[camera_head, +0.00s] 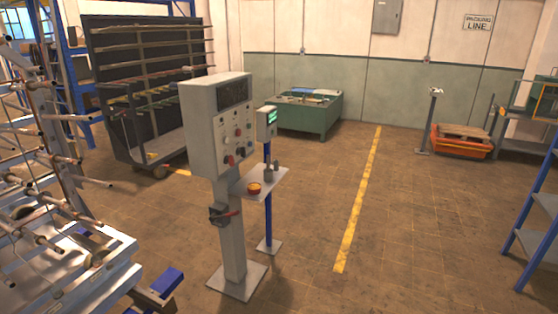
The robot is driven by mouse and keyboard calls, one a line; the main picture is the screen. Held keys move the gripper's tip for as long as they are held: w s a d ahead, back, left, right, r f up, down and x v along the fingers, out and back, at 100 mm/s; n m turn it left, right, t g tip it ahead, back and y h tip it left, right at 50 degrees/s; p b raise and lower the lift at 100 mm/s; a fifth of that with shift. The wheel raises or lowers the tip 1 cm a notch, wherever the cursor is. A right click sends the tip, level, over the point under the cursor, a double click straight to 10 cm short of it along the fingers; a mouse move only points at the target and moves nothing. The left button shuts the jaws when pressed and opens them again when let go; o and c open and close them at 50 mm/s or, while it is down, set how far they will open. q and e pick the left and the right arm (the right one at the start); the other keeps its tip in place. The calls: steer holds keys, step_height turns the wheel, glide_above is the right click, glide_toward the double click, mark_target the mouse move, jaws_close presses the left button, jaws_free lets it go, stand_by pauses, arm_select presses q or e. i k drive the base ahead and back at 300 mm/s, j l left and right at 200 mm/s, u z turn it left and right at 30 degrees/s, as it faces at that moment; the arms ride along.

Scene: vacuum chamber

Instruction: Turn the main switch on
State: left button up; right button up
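A grey control box (220,125) stands on a post with a square base plate, just left of the middle of the view. Its front carries a dark panel at the top and several knobs and buttons, some red. Neither of my grippers shows in the view.
A small shelf (262,181) with a red-orange item juts from the right of the post. A metal rack (60,220) fills the left side. Floor to the right is clear, with a yellow line (360,195).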

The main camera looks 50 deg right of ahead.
mark_target(230, 159)
steer(key=z, duration=1.3)
steer(key=i+l, duration=0.3)
steer(key=l, duration=0.15)
